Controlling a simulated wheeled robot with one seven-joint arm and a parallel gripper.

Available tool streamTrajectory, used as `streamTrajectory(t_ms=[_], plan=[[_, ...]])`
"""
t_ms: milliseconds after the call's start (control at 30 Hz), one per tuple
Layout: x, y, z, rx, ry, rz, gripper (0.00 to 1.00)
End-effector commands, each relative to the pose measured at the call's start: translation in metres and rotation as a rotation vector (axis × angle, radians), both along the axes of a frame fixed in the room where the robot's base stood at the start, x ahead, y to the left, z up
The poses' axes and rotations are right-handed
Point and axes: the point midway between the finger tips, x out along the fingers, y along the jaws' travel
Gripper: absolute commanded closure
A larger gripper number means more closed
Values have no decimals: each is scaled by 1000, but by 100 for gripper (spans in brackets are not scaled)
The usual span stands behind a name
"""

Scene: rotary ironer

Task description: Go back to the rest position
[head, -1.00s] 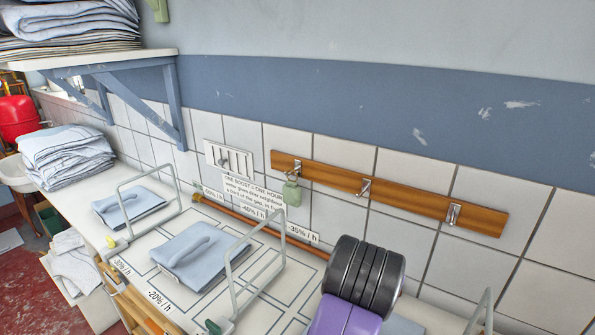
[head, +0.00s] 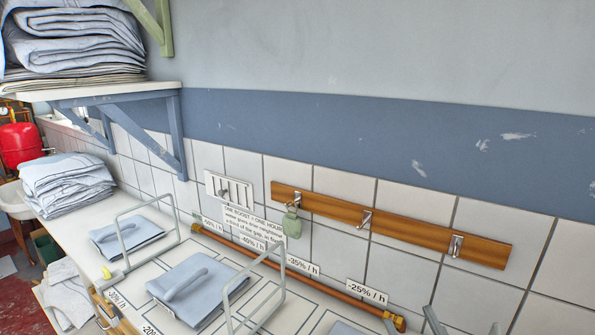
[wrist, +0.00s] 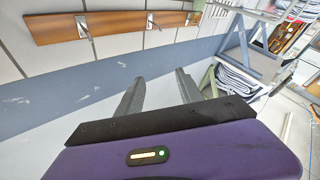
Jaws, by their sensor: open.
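My gripper (wrist: 160,92) shows in the wrist view as two grey fingers standing apart with nothing between them. It is open and empty, with the pale wall and blue band behind it. The purple wrist housing (wrist: 180,155) fills the lower part of that view. My arm and gripper do not show clearly in the head view.
A wooden hook rail (head: 395,227) with a green tag (head: 292,225) on one hook is on the tiled wall; it also shows in the wrist view (wrist: 110,27). Folded blue cloths (head: 195,290) lie on the counter among wire frames. A shelf (head: 95,92) with linen juts out at left.

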Motion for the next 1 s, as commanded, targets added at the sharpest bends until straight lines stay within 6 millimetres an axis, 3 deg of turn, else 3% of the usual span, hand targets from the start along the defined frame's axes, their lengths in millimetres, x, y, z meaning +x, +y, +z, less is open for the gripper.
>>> streamTrajectory(t_ms=[100, 367, 700, 900, 1000], plan=[[-41, -2, -28, 1, 32, 54, 57], [-134, -8, -74, 87, 139, 114, 57], [-251, -20, -126, 275, 391, 14, 57], [-301, -25, -153, 336, 533, -87, 57], [-314, -30, -159, 346, 565, -126, 57]])
